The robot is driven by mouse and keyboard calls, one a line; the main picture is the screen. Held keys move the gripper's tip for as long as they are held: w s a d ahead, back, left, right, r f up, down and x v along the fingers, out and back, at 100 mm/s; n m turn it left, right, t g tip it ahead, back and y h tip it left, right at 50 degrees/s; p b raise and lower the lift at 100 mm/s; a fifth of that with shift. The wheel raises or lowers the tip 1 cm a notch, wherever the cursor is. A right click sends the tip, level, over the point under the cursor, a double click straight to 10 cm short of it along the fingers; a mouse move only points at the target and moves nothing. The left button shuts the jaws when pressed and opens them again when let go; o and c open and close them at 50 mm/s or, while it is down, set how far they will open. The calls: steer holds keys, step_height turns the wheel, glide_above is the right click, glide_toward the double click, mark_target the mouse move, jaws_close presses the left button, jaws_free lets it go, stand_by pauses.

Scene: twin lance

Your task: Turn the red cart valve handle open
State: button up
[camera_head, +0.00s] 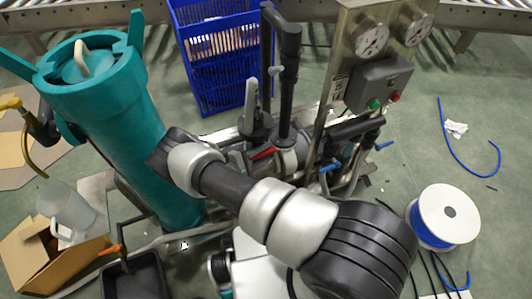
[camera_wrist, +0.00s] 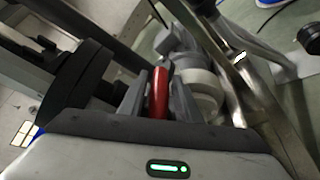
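The red valve handle (camera_wrist: 159,92) shows in the wrist view as a short red bar between the two grey fingers of my gripper (camera_wrist: 160,80). The fingers are partly closed and appear to bear on it from both sides. In the head view a red handle (camera_head: 263,153) lies sideways on the cart piping, just beyond my arm. My gripper (camera_head: 158,163) shows poorly in that view, so its fingertips cannot be made out. A pale round valve body (camera_wrist: 200,95) stands right of the handle in the wrist view.
Blue-handled valves (camera_head: 330,167) and a gauge panel (camera_head: 372,60) stand right of the red handle. A black pipe (camera_head: 287,90) rises behind it. A teal vessel (camera_head: 130,130) stands left, a blue crate (camera_head: 215,75) behind, and a cable spool (camera_head: 447,214) on the floor right.

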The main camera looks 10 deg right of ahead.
jaws_close()
steer(key=shift+n+t+h, duration=0.3)
steer(key=shift+t+h, duration=0.2)
steer(key=shift+h, duration=0.2)
steer(key=shift+a+r+n+t+h, duration=0.2)
steer(key=shift+n+t+h, duration=0.3)
steer(key=shift+h, duration=0.6)
steer(key=shift+o, duration=1.8)
jaws_free()
